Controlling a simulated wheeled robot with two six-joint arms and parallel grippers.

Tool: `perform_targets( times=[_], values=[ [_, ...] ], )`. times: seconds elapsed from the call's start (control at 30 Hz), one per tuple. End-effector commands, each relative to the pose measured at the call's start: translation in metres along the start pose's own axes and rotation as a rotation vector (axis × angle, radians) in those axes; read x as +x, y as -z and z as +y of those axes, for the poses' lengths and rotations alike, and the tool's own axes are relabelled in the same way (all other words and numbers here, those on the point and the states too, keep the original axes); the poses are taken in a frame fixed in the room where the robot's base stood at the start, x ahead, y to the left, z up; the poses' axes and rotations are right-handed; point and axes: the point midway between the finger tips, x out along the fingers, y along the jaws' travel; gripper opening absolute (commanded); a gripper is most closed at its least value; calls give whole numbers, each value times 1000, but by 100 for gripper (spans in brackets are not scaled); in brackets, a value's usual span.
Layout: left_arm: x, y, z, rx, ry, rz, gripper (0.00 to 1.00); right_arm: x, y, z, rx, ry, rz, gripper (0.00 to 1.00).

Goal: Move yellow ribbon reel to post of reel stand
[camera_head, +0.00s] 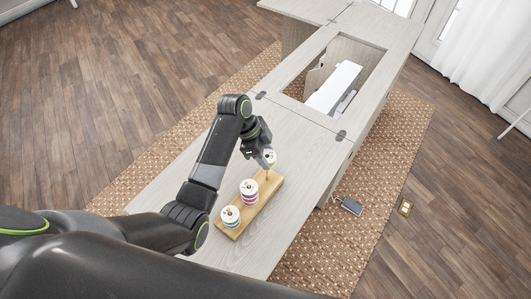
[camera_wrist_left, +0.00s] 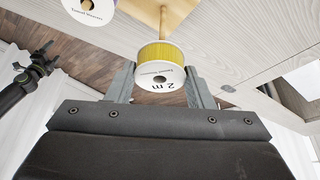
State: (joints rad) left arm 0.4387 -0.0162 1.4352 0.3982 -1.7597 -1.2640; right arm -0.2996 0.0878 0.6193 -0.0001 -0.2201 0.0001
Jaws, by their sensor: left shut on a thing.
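In the head view, the reel's white top (camera_head: 270,156) shows beside my left gripper (camera_head: 263,160). The wooden reel stand (camera_head: 237,230) lies on the cabinet top. Its bare post (camera_wrist_left: 163,22) lines up with the reel in the wrist view, and the reel hides the post's end. I cannot tell whether the reel is around the post tip or just above it. A dark arm in the wrist view, likely my right, ends in a gripper (camera_wrist_left: 38,62) with unclear jaws.
Reel stacks stand on the stand's other posts: one in the middle (camera_head: 249,193) and one at the near end (camera_head: 231,217). The cabinet top (camera_head: 290,148) is clear around the stand. Beyond it is an opening with a white machine (camera_head: 334,88). A pedal (camera_head: 351,206) lies on the floor.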

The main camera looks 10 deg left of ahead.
Motion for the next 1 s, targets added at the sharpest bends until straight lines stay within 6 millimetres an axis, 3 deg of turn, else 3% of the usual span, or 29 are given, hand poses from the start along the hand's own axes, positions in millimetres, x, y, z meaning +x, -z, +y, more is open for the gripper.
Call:
perform_targets(
  times=[0.4,1.0],
  values=[
    [5,-2,-1,0,2,1,26,0,0,-11,6,13,1,73],
    [12,-4,-1,0,2,1,26,3,0,-6,3,7,1,73]
  ],
)
